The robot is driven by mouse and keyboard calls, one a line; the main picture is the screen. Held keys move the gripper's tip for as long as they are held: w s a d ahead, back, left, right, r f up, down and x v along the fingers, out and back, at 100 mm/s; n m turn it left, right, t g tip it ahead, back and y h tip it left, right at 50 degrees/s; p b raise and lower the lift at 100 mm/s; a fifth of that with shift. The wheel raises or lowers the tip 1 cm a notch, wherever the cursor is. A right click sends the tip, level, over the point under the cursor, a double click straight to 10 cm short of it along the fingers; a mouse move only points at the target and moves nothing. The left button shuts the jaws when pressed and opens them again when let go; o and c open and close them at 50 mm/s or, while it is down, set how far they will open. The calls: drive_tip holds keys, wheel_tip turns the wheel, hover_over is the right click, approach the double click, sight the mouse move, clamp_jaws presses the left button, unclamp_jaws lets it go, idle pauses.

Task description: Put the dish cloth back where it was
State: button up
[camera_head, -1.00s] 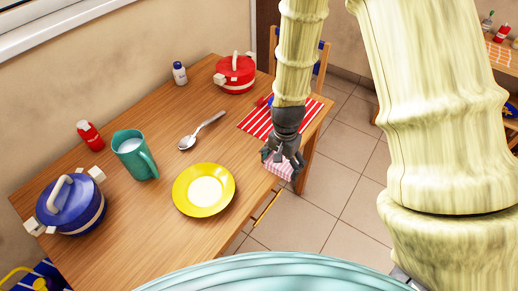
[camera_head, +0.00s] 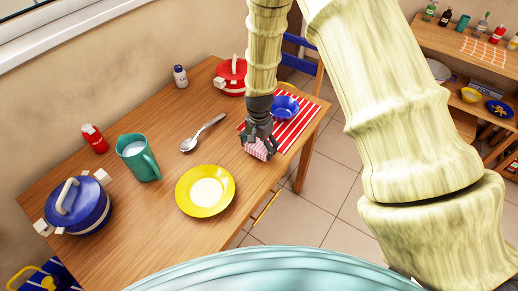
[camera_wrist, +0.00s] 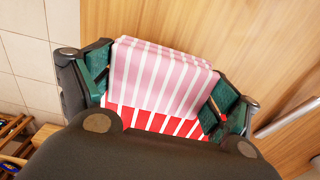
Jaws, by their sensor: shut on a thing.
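The dish cloth (camera_head: 256,151) is pink with white stripes and folded into a small block. My gripper (camera_head: 259,137) is shut on it, near the front left edge of the red-and-white striped mat (camera_head: 303,127). In the wrist view the cloth (camera_wrist: 163,75) sits between the two fingers of my gripper (camera_wrist: 160,88), with its striped face showing. A red striped area shows just below the cloth there. I cannot tell whether the cloth touches the table.
The wooden table (camera_head: 135,215) holds a blue bowl (camera_head: 285,107) on the mat, a yellow plate (camera_head: 183,202), a spoon (camera_head: 201,134), a teal jug (camera_head: 148,165), a red pot (camera_head: 231,72) and a blue pot (camera_head: 88,212). Bare wood lies between the plate and the mat.

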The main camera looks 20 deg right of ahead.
sight(259, 145)
drive_tip(key=shift+f+p, duration=0.35)
drive_tip(key=shift+f, duration=0.85)
drive_tip(key=o, duration=0.8)
drive_tip(key=shift+f, duration=0.1)
drive_tip(key=shift+c, duration=0.2)
drive_tip(key=shift+r+b, duration=1.6)
drive_tip(key=shift+r, duration=4.55)
